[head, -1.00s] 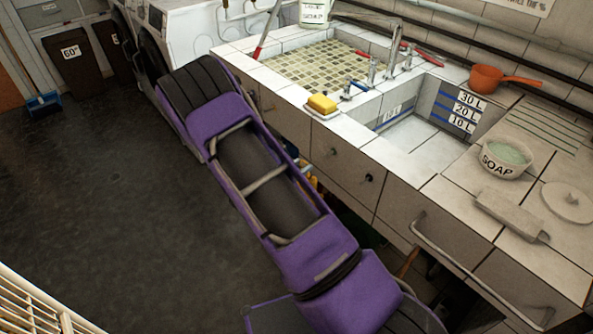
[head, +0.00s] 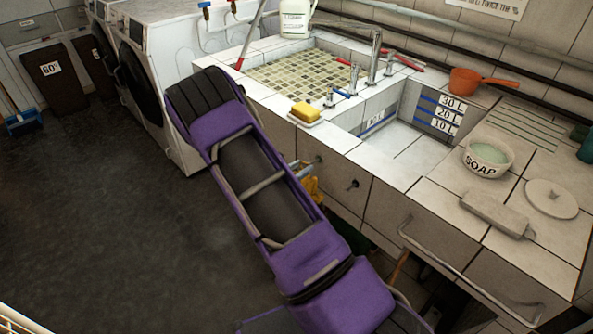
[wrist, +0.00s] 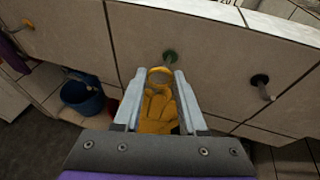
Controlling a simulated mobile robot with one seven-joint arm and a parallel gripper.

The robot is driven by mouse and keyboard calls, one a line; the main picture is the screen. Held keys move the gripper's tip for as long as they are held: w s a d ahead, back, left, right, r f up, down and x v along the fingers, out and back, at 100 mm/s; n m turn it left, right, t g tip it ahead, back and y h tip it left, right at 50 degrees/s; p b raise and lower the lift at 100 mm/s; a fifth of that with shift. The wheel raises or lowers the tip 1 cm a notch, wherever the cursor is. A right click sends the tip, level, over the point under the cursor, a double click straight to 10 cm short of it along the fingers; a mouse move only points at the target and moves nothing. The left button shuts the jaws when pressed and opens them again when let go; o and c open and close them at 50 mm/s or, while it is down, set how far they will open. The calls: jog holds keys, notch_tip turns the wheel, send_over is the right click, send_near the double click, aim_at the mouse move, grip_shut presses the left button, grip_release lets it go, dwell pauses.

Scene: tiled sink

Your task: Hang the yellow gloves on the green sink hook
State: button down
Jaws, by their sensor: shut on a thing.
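The yellow gloves (wrist: 158,108) hang between the two pale fingers of my gripper (wrist: 158,74) in the wrist view. The gripper is shut on them. A light cuff or ring shows at their top, between the fingertips. The green sink hook (wrist: 169,56) is on the tiled sink front, just beyond and slightly right of the fingertips. I cannot tell whether the gloves touch it. In the head view, part of the gloves (head: 312,188) shows right of my purple arm, below the hook knobs on the sink front. My arm hides much of the gripper there.
A black hook (wrist: 260,82) is right of the green one; an orange-brown hook (wrist: 27,23) is far left. A blue bucket (wrist: 82,95) stands low on the left. A yellow sponge (head: 305,112) lies on the sink edge. A metal rail (head: 460,270) juts from the counter front.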

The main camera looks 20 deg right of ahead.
jog(key=shift+w+d, duration=0.25)
jog(key=shift+d, duration=0.55)
jog(key=shift+w+d+f+b, duration=0.25)
jog(key=shift+d+f+b, duration=0.45)
jog(key=shift+b, duration=0.2)
jog(key=shift+c, duration=1.9)
grip_release()
jog(key=shift+a, duration=0.1)
